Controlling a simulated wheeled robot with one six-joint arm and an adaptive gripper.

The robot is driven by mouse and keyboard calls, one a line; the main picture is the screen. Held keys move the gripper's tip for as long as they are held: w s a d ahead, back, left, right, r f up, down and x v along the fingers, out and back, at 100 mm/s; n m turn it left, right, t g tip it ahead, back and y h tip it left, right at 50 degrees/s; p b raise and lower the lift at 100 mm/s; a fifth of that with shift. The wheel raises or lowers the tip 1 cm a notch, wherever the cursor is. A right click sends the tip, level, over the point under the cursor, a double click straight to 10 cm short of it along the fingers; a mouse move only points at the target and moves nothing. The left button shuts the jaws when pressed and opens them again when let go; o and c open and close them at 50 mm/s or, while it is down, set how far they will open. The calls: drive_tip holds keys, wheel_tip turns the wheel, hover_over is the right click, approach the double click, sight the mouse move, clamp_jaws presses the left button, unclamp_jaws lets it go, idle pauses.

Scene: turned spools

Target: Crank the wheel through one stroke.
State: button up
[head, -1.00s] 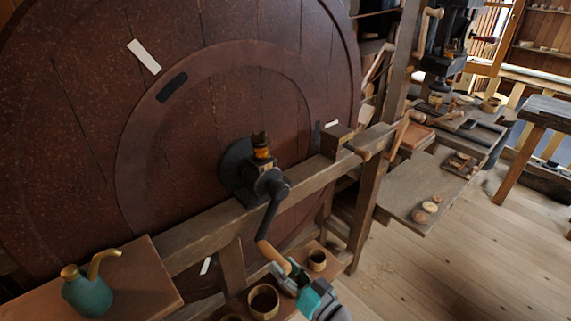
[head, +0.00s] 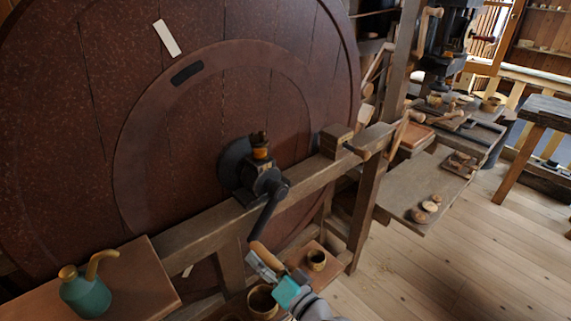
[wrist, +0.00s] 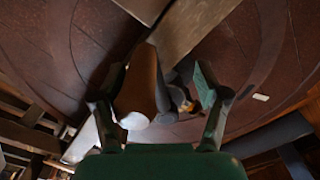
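The big dark red wheel (head: 75,150) fills the left of the head view, with a white mark (head: 167,38) and a black mark (head: 187,74) near its top. A black crank arm (head: 264,214) hangs down from the hub, slightly left. Its wooden handle (head: 264,256) points towards my gripper (head: 266,268). In the wrist view the handle (wrist: 138,85) lies between the fingers of my gripper (wrist: 162,100), close to the left finger. A clear gap shows to the right finger, so the gripper is open around the handle. Whether the left finger touches it I cannot tell.
A wooden beam (head: 205,232) runs below the hub, with a wooden block (head: 336,140) on it. A teal oil can (head: 86,294) stands on a board at lower left. Small cups (head: 316,260) stand on a low shelf beside my gripper.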

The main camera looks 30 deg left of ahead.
drive_tip(key=shift+s+a+r+m, duration=0.75)
drive_tip(key=shift+s+r+m, duration=0.95)
drive_tip(key=shift+r+m, duration=4.6)
drive_tip(key=w+d+r+m, duration=0.3)
drive_tip(key=w+r+m, duration=0.6)
drive_tip(key=r, duration=0.3)
drive_tip(key=shift+d+m, duration=0.4)
drive_tip(key=shift+w, duration=0.15)
drive_tip(key=v, duration=1.1)
